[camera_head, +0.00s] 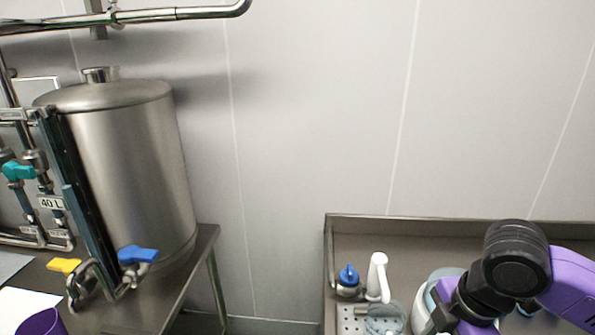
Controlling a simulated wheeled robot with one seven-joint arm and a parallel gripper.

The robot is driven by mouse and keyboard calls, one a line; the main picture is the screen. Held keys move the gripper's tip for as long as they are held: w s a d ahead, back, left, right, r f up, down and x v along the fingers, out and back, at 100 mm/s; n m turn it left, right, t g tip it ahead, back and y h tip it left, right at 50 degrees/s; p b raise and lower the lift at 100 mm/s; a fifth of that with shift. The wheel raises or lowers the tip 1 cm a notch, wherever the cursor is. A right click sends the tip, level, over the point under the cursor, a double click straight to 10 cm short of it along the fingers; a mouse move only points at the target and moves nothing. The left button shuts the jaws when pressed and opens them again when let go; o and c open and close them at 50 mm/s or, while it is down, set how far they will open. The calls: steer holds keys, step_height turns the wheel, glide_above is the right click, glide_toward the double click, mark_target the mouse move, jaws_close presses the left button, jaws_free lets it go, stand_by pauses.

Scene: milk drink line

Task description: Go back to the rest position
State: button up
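My arm (570,285), purple and black, reaches into the lower right corner. Its round black joint (517,262) is over the right-hand counter, in front of a white and grey-blue appliance that it partly hides. The arm runs out of the bottom edge, and I do not see my gripper or its fingers. I cannot tell whether it holds anything.
A steel tank (135,160) stands on a steel table (190,270) at left, with pipes and blue (138,254), yellow and teal valve handles. A purple vessel (42,322) shows at bottom left. The right counter (425,243) has a raised rim, a white tap (377,275) and a blue-topped fitting (348,278).

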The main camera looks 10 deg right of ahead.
steer(key=w+a+r+m+t+y, duration=0.3)
steer(key=w+a+r+t+y, duration=0.2)
steer(key=w+a+r+t, duration=0.55)
steer(key=w+a+r+m+t+y+b, duration=0.25)
steer(key=r+m+t, duration=0.55)
steer(key=r, duration=0.8)
steer(key=s+d+f+m+t+h+b, duration=0.1)
steer(key=s+d+f+m+h+b, duration=0.35)
steer(key=s+f+m+h, duration=1.1)
steer(key=s+a+f+n+g+y+b, duration=0.1)
steer(key=s+f+n+g+y, duration=0.2)
steer(key=s+f, duration=0.8)
steer(key=s+a+f+n+g+y+b, duration=0.2)
steer(key=s+f+n, duration=0.4)
steer(key=s+f, duration=0.6)
steer(key=shift+s+g+y, duration=0.5)
steer(key=shift+g+y, duration=0.25)
steer(key=shift+y, duration=0.35)
